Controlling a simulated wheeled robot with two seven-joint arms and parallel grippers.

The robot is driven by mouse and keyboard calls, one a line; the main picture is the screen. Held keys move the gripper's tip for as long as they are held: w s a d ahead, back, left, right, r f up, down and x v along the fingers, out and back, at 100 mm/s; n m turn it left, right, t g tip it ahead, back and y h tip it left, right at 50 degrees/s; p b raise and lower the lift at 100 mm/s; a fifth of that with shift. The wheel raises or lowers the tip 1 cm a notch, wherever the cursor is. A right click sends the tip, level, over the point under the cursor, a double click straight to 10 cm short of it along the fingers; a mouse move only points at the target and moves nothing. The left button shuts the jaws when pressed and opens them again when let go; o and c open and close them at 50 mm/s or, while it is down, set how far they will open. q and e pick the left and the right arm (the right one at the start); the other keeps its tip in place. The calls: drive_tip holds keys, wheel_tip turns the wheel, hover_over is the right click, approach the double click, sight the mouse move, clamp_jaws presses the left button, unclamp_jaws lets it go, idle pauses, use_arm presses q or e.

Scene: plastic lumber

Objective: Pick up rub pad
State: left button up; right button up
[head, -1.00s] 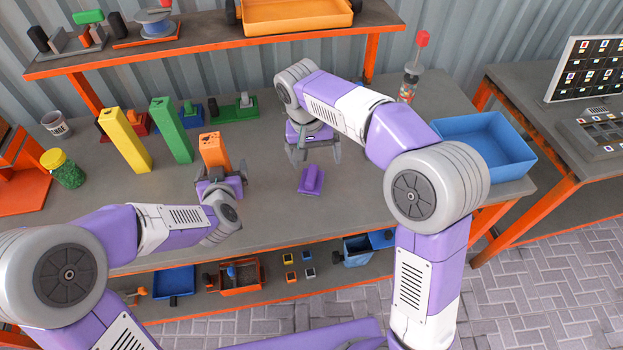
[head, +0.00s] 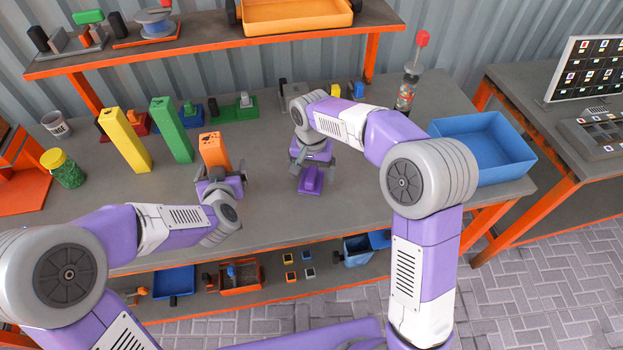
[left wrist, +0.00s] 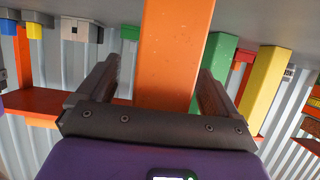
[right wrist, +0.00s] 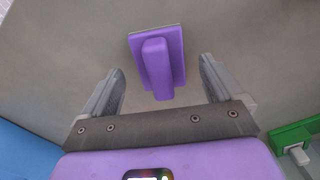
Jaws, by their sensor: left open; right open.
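The rub pad (head: 311,181) is a purple pad with a raised purple handle, lying on the grey workbench. My right gripper (head: 311,167) is open just behind and above it. In the right wrist view the rub pad (right wrist: 157,66) shows ahead, between the lines of the two open fingers, apart from both. My left gripper (head: 219,178) is open in front of an upright orange block (head: 214,149).
Tall green (head: 171,130) and yellow (head: 124,140) blocks stand left of the orange one. A jar of green bits (head: 66,170) is at far left. A blue bin (head: 483,148) and a red-topped bottle (head: 407,88) are to the right. Bench space around the pad is clear.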

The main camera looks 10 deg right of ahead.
sight(312, 174)
drive_tip(key=shift+f, duration=0.95)
drive_tip(key=shift+c, duration=0.2)
drive_tip(key=c, duration=1.2)
wheel_tip(312, 174, up, 10)
drive_tip(key=shift+r, duration=0.1)
drive_tip(key=shift+c, duration=0.2)
drive_tip(key=o, duration=0.7)
drive_tip(key=c, duration=0.4)
